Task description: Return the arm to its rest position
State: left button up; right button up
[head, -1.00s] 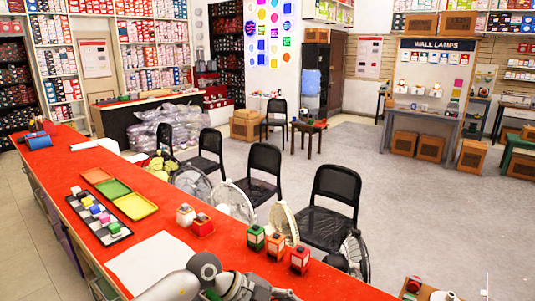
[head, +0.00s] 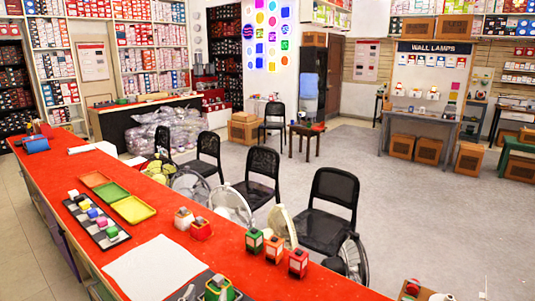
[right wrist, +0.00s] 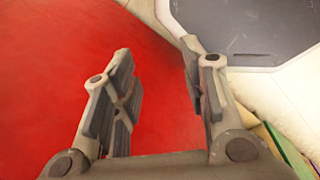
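My right gripper (right wrist: 157,52) shows in the right wrist view. Its two fingers stand apart with nothing between them. A red surface lies behind and between the fingers. Neither gripper can be made out in the head view, and no arm reaches over the red counter (head: 255,262) there. My left gripper is not seen in either view.
The counter holds a dark tray of coloured blocks (head: 118,237), a green tray (head: 111,192), a white sheet (head: 153,268) and several small boxed items. A green item (head: 218,290) stands at the bottom edge. Black chairs (head: 328,212) stand behind the counter.

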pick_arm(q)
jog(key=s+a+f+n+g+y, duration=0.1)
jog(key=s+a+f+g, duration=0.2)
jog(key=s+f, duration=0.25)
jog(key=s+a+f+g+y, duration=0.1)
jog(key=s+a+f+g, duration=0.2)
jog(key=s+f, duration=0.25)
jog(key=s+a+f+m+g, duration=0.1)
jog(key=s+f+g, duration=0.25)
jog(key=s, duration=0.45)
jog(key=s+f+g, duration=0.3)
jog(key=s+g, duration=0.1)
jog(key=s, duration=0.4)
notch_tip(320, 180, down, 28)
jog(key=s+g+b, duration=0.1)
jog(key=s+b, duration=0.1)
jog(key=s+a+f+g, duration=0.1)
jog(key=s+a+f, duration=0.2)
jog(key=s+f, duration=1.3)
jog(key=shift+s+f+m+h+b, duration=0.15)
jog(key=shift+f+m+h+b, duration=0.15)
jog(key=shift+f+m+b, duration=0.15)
